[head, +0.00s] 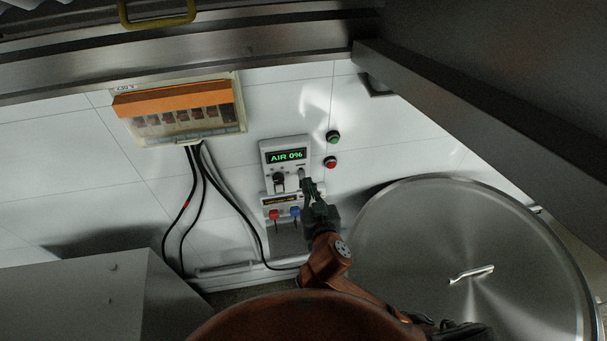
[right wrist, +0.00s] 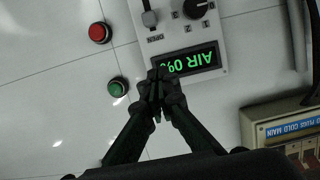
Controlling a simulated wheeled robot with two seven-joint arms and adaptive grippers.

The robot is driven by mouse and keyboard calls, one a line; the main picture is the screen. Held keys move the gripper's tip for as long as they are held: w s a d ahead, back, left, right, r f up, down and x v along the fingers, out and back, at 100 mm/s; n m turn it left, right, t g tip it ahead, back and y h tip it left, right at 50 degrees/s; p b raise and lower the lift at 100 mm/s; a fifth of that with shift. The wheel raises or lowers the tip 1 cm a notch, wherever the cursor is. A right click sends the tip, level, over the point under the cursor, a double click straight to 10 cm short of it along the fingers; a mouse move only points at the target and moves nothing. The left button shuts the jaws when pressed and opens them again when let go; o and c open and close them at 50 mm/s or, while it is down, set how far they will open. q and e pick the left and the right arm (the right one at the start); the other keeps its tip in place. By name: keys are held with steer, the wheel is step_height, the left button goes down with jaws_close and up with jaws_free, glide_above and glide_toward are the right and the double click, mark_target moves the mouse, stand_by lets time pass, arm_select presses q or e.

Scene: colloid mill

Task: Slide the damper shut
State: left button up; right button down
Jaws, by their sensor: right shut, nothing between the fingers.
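A white control panel (head: 266,147) is on the tiled wall, with a lit green display (head: 286,156) reading "AIR 0%". In the right wrist view the panel (right wrist: 185,36) appears upside down, with a small grey slider lever (right wrist: 149,18) in a slot near the word OPEN. My right gripper (head: 306,183) is at the panel's lower right, partly hiding it in the head view. In the right wrist view the gripper (right wrist: 157,78) is shut and empty, its tips overlapping the display's edge. The lever lies beyond the tips, apart from them. My left gripper is not in view.
A black knob (right wrist: 195,8) sits beside the slider. Green (head: 333,137) and red (head: 330,162) buttons are right of the panel. A breaker box (head: 180,112) with black cables is on the left. A large round steel lid (head: 440,245) fills the lower right.

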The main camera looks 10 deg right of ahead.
steer(key=p, duration=0.3)
glide_above(302, 175)
steer(key=f+v, duration=0.1)
steer(key=v, duration=0.2)
steer(key=shift+w+f, duration=0.15)
steer(key=shift+f, duration=0.5)
steer(key=f, duration=0.1)
steer(key=w+f, duration=0.1)
steer(key=f, duration=0.1)
steer(key=shift+d+f+p, duration=0.1)
steer(key=shift+f+p, duration=0.05)
steer(key=shift+p, duration=0.2)
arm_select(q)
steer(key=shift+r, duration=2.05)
arm_select(e)
steer(key=shift+f, duration=0.7)
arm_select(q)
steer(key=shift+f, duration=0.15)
arm_select(e)
steer(key=shift+s+f, duration=0.1)
